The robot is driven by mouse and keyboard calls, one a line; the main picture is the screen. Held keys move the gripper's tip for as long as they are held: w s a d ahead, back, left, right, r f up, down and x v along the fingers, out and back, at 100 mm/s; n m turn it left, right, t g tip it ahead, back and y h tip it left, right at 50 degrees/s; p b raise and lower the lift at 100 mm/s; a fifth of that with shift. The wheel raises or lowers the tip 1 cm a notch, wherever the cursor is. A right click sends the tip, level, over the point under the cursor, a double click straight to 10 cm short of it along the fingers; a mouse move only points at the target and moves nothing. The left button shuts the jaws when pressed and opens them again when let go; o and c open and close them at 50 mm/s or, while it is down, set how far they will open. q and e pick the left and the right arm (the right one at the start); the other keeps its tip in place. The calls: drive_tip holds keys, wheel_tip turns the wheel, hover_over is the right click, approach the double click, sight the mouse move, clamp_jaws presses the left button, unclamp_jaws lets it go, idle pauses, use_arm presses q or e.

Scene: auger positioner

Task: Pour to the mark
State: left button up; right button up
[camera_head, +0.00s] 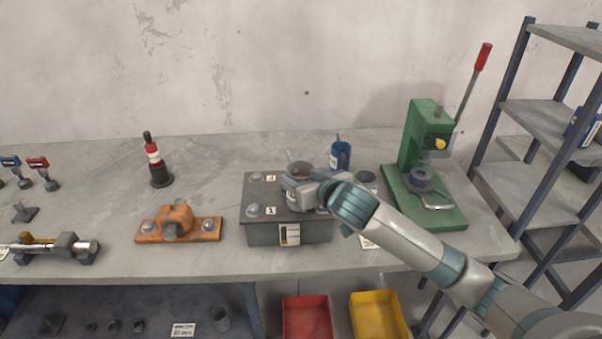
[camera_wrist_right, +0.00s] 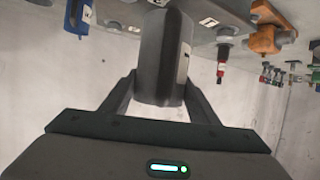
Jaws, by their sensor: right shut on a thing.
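My right gripper (camera_head: 305,190) reaches in from the right over the grey box on the bench. In the right wrist view its two fingers (camera_wrist_right: 155,97) are shut on a dark grey cylindrical container (camera_wrist_right: 160,65) with a pale strip on its side. In the head view my gripper hides most of that container, and its contents are not visible. The grey box (camera_head: 262,235) has round bolts on its top and a white gauge plate (camera_head: 290,234) with a dark slot on its front. My left gripper is not in view.
A blue can (camera_head: 340,156) stands behind my gripper, and a grey cup (camera_head: 366,179) stands close to my wrist. A green press (camera_head: 420,145) stands at right. An orange bracket (camera_head: 177,222) and a red-black bottle (camera_head: 155,165) are at left. The bench between bracket and box is clear.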

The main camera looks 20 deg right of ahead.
drive_tip(key=shift+r+p, duration=0.1)
drive_tip(key=shift+p, duration=0.6)
drive_tip(key=shift+s+f+g+p, duration=0.1)
drive_tip(key=shift+f+g+p, duration=0.35)
drive_tip(key=shift+p, duration=0.45)
drive_tip(key=shift+f, duration=0.15)
drive_tip(key=shift+f, duration=0.1)
drive_tip(key=shift+p, duration=0.55)
drive_tip(key=shift+r+g+p, duration=0.35)
drive_tip(key=shift+p, duration=0.95)
